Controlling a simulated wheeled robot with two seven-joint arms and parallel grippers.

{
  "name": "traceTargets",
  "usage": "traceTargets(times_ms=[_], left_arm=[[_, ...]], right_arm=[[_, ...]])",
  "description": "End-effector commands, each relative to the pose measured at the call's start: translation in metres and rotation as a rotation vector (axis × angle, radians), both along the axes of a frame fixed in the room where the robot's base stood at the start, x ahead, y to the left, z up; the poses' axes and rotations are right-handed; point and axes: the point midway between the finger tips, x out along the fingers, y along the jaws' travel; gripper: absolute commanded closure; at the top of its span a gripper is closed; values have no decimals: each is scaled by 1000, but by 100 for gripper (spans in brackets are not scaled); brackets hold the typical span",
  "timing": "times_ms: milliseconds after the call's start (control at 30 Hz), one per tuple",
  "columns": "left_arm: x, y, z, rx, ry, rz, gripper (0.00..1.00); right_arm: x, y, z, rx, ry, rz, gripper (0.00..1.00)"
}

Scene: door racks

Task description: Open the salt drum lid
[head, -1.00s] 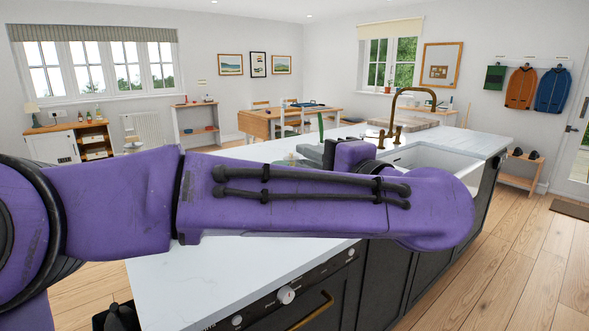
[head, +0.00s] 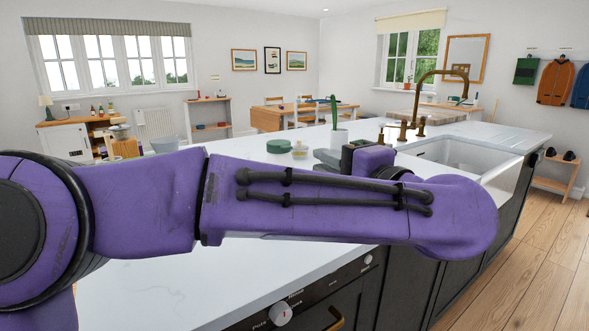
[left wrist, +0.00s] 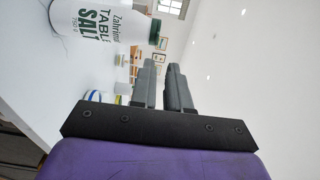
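The salt drum (left wrist: 103,22) shows in the left wrist view at the upper left, white with "TABLE SALT" lettering and partly cut off by the frame. Its dark green lid (left wrist: 155,32) is on it. My left gripper (left wrist: 160,68) is empty, its two grey fingers a small gap apart, pointing up the picture beside and apart from the drum. In the head view my purple left arm crosses the worktop, and its fingers are hidden behind it. I cannot make out the drum for sure in the head view. My right gripper is out of view.
The white worktop (head: 185,270) is clear in front of the arm. Behind it stand a low green round item (head: 277,146), a small lidded jar (head: 299,150) and a potted cactus (head: 335,118). A sink (head: 450,155) with a brass tap (head: 430,85) is at the right.

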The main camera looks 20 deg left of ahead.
Motion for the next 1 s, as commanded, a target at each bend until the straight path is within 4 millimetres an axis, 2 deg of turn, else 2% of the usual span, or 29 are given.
traceTargets(times_ms=[33, 167, 400, 600, 933, 967, 1000], left_arm=[[0, 1, -8, 0, 0, 0, 84], [8, 10, -5, -2, 1, 3, 84], [43, 50, -4, -2, 3, 5, 84], [65, 74, -4, -1, 1, 2, 84], [70, 79, -6, 0, 0, 1, 84], [70, 79, -6, 0, 0, 1, 88], [70, 79, -6, 0, 0, 1, 100]], right_arm=[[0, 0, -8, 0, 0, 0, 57], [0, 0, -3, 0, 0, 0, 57], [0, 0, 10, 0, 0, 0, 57], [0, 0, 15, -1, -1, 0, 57], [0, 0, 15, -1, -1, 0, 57], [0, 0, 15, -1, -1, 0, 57], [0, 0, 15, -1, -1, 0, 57]])
